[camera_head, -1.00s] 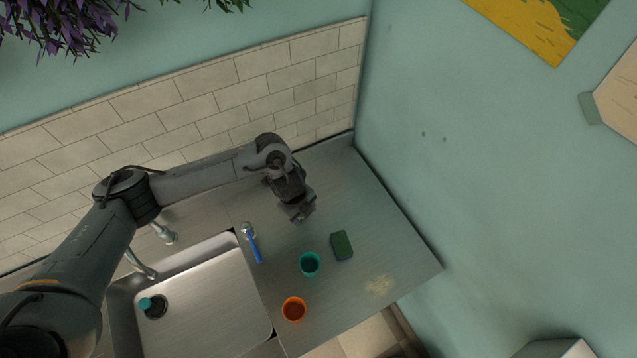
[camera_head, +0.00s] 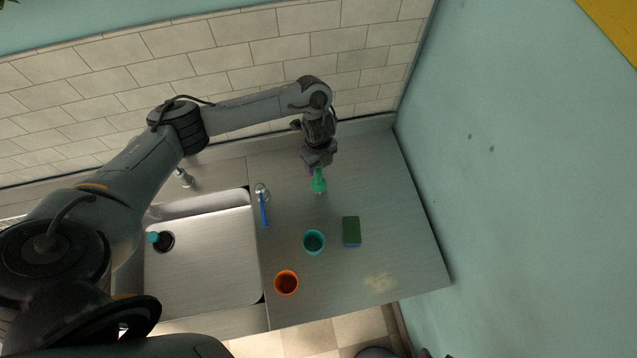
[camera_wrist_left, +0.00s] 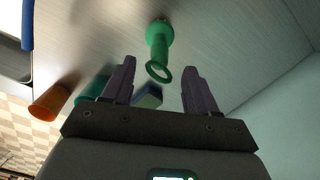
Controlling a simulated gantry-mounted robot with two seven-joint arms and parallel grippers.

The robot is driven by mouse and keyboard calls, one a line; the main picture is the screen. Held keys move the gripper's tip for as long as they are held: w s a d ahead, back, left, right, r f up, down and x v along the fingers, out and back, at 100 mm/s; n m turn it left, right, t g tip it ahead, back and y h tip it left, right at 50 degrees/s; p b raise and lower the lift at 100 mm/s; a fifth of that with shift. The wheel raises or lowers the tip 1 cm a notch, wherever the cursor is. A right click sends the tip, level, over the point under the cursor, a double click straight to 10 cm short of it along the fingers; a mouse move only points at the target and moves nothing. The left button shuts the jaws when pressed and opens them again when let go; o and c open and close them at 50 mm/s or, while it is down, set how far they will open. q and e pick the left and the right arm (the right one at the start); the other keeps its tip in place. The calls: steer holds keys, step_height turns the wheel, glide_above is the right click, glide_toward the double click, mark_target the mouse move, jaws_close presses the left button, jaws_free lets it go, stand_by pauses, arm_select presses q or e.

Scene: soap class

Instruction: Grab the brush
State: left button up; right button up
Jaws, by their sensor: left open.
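A green tool with a round head and a ring-ended handle, which looks like the brush (camera_head: 319,182), stands on the metal counter (camera_head: 400,225). It also shows in the left wrist view (camera_wrist_left: 159,40). My left gripper (camera_head: 318,168) is open just above it. In the left wrist view, the ring end of the handle lies between the fingertips of my left gripper (camera_wrist_left: 158,68), apart from both fingers. A long blue-handled tool with a pale round end (camera_head: 264,208) lies beside the sink. My right gripper is not in view.
A teal cup (camera_head: 314,242), an orange cup (camera_head: 287,282) and a green sponge (camera_head: 351,231) are on the counter's front part. The sink (camera_head: 205,265) is at the left, with a dark teal-topped item (camera_head: 154,238) in it. A tiled wall (camera_head: 270,45) runs behind.

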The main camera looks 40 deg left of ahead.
mark_target(319, 169)
arm_select(q)
steer(key=shift+f+p, duration=0.3)
steer(key=shift+f, duration=2.1)
steer(key=c, duration=1)
steer(key=shift+r, duration=0.15)
